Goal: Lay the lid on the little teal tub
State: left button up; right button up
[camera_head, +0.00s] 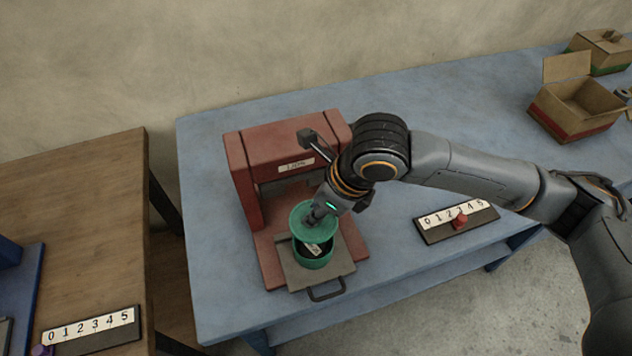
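The little teal tub (312,264) stands upright on the grey tray (291,277) of the red machine (243,188). Its dark inside and a pale slip or label (320,249) show at the near side. The round teal lid (299,217) is over the far part of the tub, appearing raised and tilted; part of its rim overlaps the opening in the picture. My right gripper (318,212) reaches in from the right and points down at the lid's middle, shut on it. Its fingertips and the lid's grip are partly hidden. My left gripper is out of view.
The machine's uprights and top bar stand just behind the tub. A number strip with a red knob (460,221) lies to the right on the blue table (215,293). An open cardboard box (572,107) stands far right. A wooden table (95,215) is at left.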

aim_at(321, 226)
jog(key=shift+s+f+b, duration=0.45)
jog(key=shift+s+b, duration=0.15)
jog(key=shift+b, duration=0.2)
jog(key=shift+w+f+b, duration=0.15)
jog(key=shift+f+b, duration=0.65)
jog(key=shift+f, duration=0.1)
notch_tip(321, 226, down, 3)
jog(key=shift+r+b, duration=0.2)
jog(key=shift+b, duration=0.85)
jog(key=shift+f, duration=0.35)
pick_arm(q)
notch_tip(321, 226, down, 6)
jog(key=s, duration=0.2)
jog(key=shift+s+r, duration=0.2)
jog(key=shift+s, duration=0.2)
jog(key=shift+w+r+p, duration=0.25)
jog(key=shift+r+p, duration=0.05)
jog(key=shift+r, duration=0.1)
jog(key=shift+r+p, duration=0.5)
pick_arm(e)
jog(key=shift+f, duration=0.3)
